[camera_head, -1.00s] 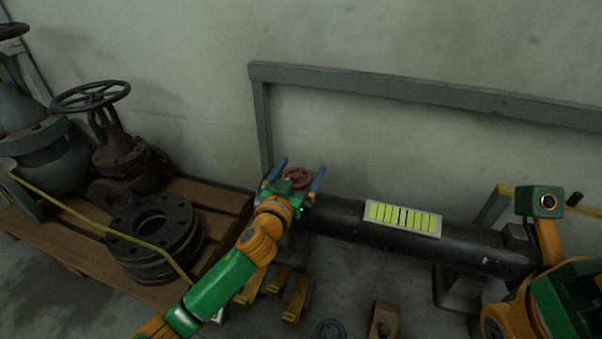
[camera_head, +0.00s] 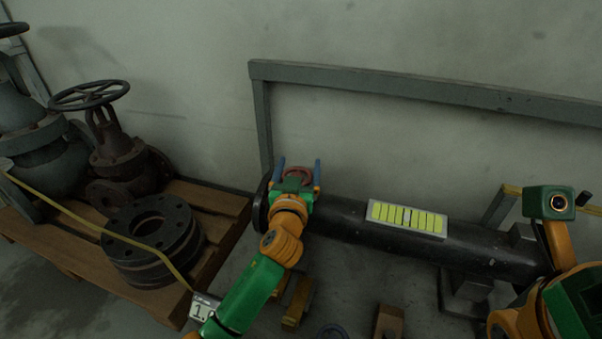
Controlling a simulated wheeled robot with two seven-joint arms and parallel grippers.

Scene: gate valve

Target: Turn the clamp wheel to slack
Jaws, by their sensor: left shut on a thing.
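The red clamp wheel (camera_head: 299,173) is at the left end of the black pipe, partly hidden by my left gripper. My left gripper (camera_head: 299,165) is at the wheel, with one blue finger on each side of it, and is shut on it. The exact contact is too small to make out. My right arm (camera_head: 568,260) shows at the right edge, but its gripper cannot be seen.
The black pipe (camera_head: 345,221) carries a yellow-green striped panel (camera_head: 408,217). A grey rail frame (camera_head: 400,87) stands behind it. At left, a wooden pallet (camera_head: 212,203) holds valves and stacked flanges (camera_head: 150,250). A wooden block (camera_head: 388,322) is on the floor.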

